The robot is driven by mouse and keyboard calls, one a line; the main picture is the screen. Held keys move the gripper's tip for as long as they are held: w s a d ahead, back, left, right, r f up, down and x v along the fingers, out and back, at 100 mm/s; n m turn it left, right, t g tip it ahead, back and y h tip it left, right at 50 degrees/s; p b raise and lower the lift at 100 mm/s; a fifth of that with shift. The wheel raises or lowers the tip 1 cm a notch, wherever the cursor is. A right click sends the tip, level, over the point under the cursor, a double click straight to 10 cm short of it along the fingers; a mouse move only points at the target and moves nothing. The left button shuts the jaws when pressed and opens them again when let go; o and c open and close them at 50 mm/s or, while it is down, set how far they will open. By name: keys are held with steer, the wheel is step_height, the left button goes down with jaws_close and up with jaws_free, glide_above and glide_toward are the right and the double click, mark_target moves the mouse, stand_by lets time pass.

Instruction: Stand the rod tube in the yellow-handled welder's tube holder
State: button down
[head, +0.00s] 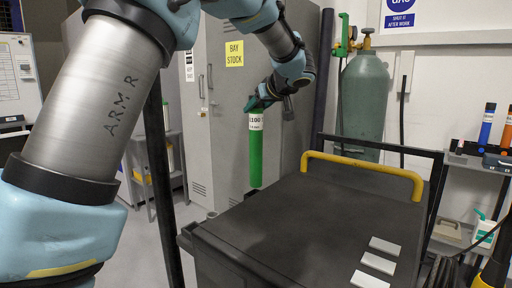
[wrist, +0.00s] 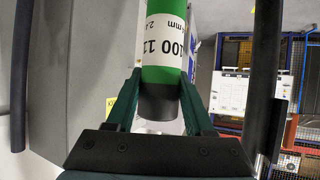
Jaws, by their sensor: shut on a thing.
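The rod tube (head: 256,160) is green with a white printed label and hangs upright in the head view. My gripper (head: 258,104) is shut on its top end. In the wrist view, the jaws (wrist: 160,98) grip either side of the tube's black end cap (wrist: 160,102). The yellow-handled welder (head: 310,215) is a dark, flat-topped unit with its yellow handle (head: 365,168) along the far edge. The tube's lower end shows left of the handle, against the locker behind. I cannot clearly make out the tube holder or judge the gap to the tube.
Pale flat plates (head: 378,263) lie on the welder's near right top. A green gas cylinder (head: 365,100) stands behind the welder. Grey lockers (head: 228,120) stand behind the tube. Blue (head: 487,125) and orange (head: 507,130) tubes stand at the right shelf. A dark post (head: 160,185) rises at left.

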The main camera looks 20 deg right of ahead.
step_height(320, 180, down, 10)
steer(key=shift+r, duration=0.1)
stand_by(0.4)
steer(key=shift+c, duration=1.4)
jaws_free()
steer(key=shift+f, duration=0.2)
steer(key=shift+s+r, duration=0.25)
steer(key=b, duration=0.1)
glide_toward(260, 137)
steer(key=shift+a, duration=0.1)
